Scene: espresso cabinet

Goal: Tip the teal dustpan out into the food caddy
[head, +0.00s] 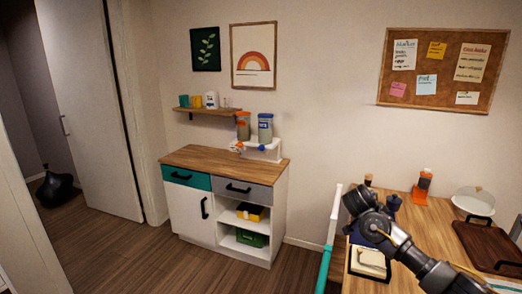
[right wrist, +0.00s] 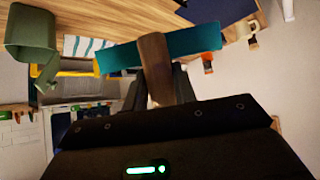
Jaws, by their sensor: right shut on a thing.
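In the right wrist view my right gripper (right wrist: 157,88) is shut on a wooden handle (right wrist: 153,60). A teal piece (right wrist: 190,47), seen nearly edge-on, lies across this handle and looks like the dustpan. Whether anything lies in it cannot be seen. A green bin (right wrist: 32,35) at the upper left of that view looks like the food caddy, apart from the teal piece. I cannot make out the caddy in the head view. My right arm comes in from the lower right there, but its gripper tips are not clear. My left gripper is not in view.
A wooden table (head: 412,222) at right carries a dark board (head: 487,246), a pale bowl (head: 474,203) and an orange bottle (head: 423,186). A cabinet (head: 189,208) stands against the wall, with open floor in front.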

